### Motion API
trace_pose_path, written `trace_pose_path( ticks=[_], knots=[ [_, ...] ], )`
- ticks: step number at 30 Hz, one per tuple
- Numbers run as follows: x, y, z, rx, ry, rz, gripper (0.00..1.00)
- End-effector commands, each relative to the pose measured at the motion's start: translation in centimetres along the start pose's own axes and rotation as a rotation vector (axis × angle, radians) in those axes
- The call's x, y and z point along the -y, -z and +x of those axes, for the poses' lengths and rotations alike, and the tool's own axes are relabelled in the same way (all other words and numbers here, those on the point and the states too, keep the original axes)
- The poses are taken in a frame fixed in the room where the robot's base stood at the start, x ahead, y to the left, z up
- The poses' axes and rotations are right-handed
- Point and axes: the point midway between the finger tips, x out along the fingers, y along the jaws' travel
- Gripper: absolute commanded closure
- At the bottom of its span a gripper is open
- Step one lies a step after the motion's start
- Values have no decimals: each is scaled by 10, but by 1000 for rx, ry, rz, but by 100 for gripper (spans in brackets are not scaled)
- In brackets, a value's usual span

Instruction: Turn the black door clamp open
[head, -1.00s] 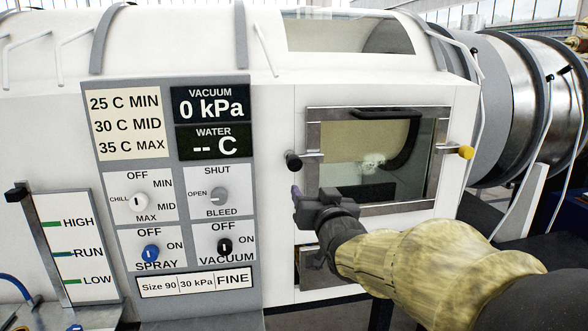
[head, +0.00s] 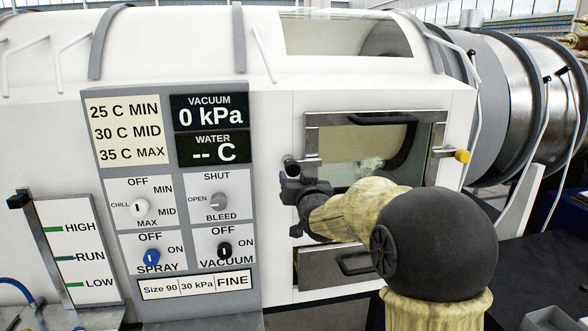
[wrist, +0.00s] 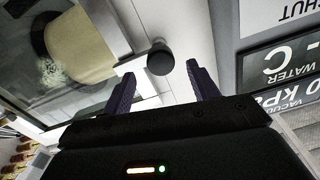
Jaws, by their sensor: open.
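The black door clamp (wrist: 160,58) ends in a round black knob at the door's edge in the wrist view. In the head view the clamp (head: 306,165) sits at the left side of the door frame, its knob end partly hidden by my gripper. The oven-like door (head: 372,118) has a metal frame and a glass window, and looks closed. My gripper (head: 289,178) is just below and in front of the clamp. In the wrist view my gripper (wrist: 161,70) is open, with the knob in line with the gap between its fingertips; contact cannot be told.
A yellow-ended clamp (head: 461,156) is on the door's right side. A drawer (head: 345,264) with a dark handle lies under the door, partly behind my arm. The control panel (head: 182,180) with its knobs stands close left of my gripper.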

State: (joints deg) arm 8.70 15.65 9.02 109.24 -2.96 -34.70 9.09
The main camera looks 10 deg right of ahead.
Motion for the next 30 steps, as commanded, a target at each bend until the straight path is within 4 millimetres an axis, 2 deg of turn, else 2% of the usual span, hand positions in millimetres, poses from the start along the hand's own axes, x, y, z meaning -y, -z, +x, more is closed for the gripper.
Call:
trace_pose_path(
  ticks=[3, 9, 20, 27, 29, 30],
  knots=[
    [0, 1, 19, 2, 0, 0, 41],
    [0, 0, 41, 2, 0, 0, 41],
    [0, 0, 45, 1, 0, -1, 41],
    [0, 0, 45, 1, 0, -1, 88],
    [0, 0, 45, 1, 0, -1, 100],
    [0, 0, 45, 1, 0, -1, 100]
  ],
)
